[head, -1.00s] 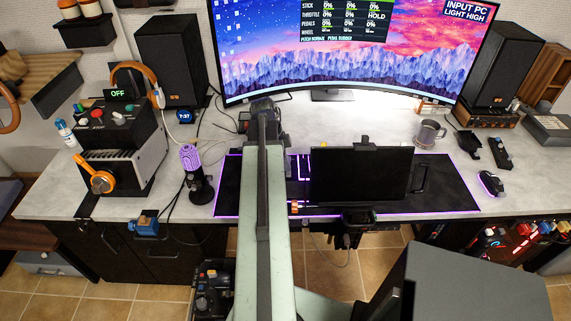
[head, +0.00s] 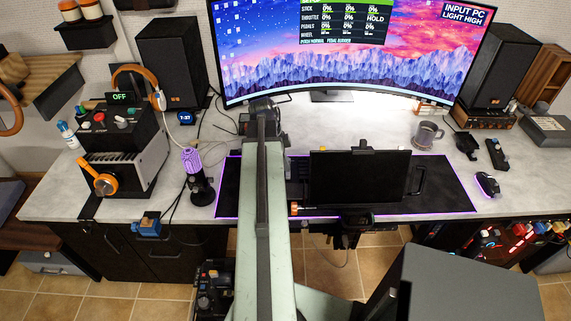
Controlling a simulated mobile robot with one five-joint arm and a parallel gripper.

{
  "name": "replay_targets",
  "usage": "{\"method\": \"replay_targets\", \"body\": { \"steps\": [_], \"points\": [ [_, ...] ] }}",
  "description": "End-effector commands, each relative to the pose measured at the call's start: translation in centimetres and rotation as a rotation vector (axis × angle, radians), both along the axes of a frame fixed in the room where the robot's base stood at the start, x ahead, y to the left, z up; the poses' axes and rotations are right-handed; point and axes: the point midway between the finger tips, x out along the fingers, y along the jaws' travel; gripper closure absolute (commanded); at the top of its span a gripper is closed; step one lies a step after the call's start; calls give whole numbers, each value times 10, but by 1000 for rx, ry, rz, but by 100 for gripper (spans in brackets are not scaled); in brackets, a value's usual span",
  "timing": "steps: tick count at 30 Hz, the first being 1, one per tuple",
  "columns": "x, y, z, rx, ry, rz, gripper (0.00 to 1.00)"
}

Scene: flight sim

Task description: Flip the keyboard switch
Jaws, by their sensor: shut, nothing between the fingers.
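My arm reaches forward over the desk from the bottom middle. My gripper (head: 264,112) is the dark end of it, in front of the big monitor. It is shut and holds nothing; its fingertips are hard to make out. A dark keyboard (head: 298,172) shows only in part on the black mat, between my arm and a small black screen. The rest of it is hidden behind these. A small orange piece (head: 294,208) is at the mat's front edge, right of my arm. I cannot make out the keyboard switch for certain.
The small black screen (head: 358,176) stands over the purple-edged mat (head: 447,190). A purple microphone (head: 192,162) stands left of my arm. A grey mug (head: 427,134) and a mouse (head: 488,184) are at the right. The curved monitor (head: 350,75) spans the back.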

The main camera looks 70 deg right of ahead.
Motion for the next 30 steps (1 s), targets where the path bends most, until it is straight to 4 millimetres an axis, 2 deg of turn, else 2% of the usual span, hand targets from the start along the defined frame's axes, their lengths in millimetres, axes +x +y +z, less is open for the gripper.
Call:
{"method": "replay_targets", "body": {
  "steps": [1, 6, 12, 15, 27, 30],
  "points": [
    [0, 0, 19, 0, 0, 1, 100],
    [8, 3, 58, 1, 0, 2, 100],
    [20, 8, 100, 1, 0, 2, 100],
    [24, 10, 113, 1, 0, 2, 100],
    [28, 11, 114, 1, 0, 2, 100],
    [31, 0, 114, 1, 0, 2, 100]
  ]
}}
